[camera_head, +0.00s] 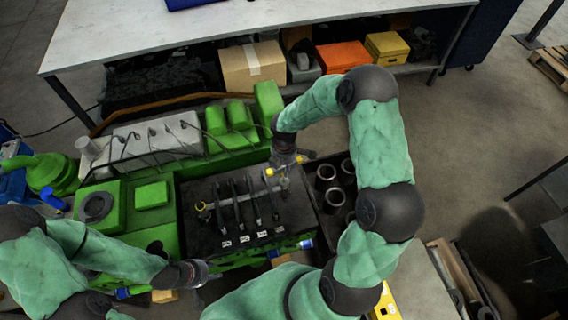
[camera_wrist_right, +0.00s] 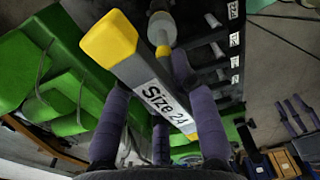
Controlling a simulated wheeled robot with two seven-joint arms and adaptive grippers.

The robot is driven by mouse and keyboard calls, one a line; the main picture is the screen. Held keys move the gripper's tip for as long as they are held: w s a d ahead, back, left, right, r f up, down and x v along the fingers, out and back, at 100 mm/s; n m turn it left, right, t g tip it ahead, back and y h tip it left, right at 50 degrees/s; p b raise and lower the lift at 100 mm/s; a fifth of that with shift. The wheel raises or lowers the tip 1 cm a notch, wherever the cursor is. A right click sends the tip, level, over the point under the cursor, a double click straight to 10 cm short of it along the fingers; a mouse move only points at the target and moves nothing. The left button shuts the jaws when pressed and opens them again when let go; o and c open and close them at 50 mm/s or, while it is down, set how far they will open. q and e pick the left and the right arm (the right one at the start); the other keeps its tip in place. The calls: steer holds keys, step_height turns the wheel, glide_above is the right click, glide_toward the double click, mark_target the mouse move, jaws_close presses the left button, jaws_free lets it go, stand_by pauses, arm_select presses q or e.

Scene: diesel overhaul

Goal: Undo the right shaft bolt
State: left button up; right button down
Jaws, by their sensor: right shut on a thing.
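My right gripper (camera_head: 287,164) is shut on a grey tool with yellow ends, above the right end of the black panel on the green engine. In the right wrist view the tool (camera_wrist_right: 145,78) is labelled "Size 24" and lies between my purple fingers. A grey round part with a yellow piece (camera_wrist_right: 162,30) shows just beyond it; I cannot tell whether this is the right shaft bolt or whether the tool touches it.
Several dark tools with white labels (camera_head: 243,205) lie across the black panel (camera_head: 222,222). A crate with dark cylinders (camera_head: 328,172) stands right of it. Green engine blocks (camera_head: 150,195) lie left. A workbench (camera_head: 250,22) with boxes underneath stands behind.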

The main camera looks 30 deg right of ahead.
steer(key=shift+r+n, duration=0.15)
steer(key=shift+n, duration=0.35)
